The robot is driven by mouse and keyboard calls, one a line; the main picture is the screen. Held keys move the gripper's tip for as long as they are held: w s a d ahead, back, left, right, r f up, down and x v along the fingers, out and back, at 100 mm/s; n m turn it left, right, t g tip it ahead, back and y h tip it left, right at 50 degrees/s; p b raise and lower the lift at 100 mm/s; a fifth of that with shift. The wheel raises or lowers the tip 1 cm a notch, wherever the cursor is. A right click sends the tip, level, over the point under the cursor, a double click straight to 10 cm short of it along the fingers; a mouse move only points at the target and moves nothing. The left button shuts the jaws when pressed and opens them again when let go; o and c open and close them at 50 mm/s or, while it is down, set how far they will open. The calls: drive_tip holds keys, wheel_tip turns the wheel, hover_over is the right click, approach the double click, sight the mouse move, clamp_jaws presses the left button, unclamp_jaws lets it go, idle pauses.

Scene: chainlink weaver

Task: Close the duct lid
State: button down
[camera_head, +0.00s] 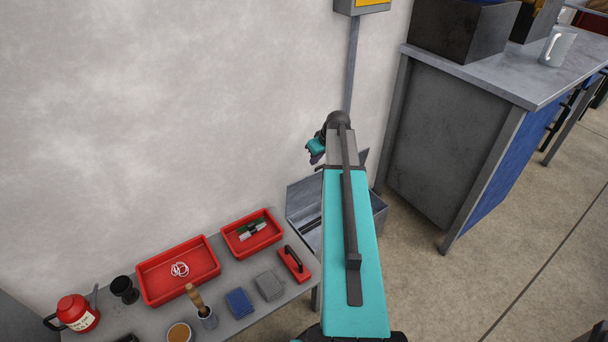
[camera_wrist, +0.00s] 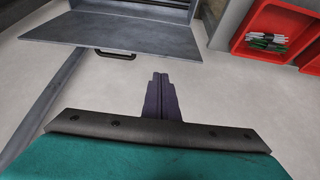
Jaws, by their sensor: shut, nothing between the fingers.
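The duct is a grey metal box low against the wall, and its body (camera_head: 379,207) shows to the right of my arm in the head view. Its lid (camera_head: 304,194) stands open, raised on the wall side. In the wrist view the lid (camera_wrist: 110,35) is a flat grey panel with a black handle (camera_wrist: 115,54) at its free edge. Part of the duct opening (camera_wrist: 165,3) shows at the top edge. My gripper (camera_wrist: 160,77) is shut and empty, its dark fingers apart from the lid, just beyond the handle edge. In the head view my arm hides part of the duct and lid.
A grey table (camera_head: 222,292) at lower left holds red trays (camera_head: 178,270), a red flask (camera_head: 75,314) and tools. A grey conduit (camera_head: 352,65) runs down the wall. A workbench (camera_head: 470,75) stands at right. The floor between is clear.

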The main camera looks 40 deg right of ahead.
sight(307, 178)
drive_tip(key=shift+w+f, duration=0.25)
drive_tip(key=shift+f, duration=0.15)
drive_tip(key=shift+w, duration=0.1)
drive_tip(key=shift+b+x, duration=1.05)
drive_tip(key=shift+x, duration=3.9)
drive_tip(key=shift+a+f, duration=0.1)
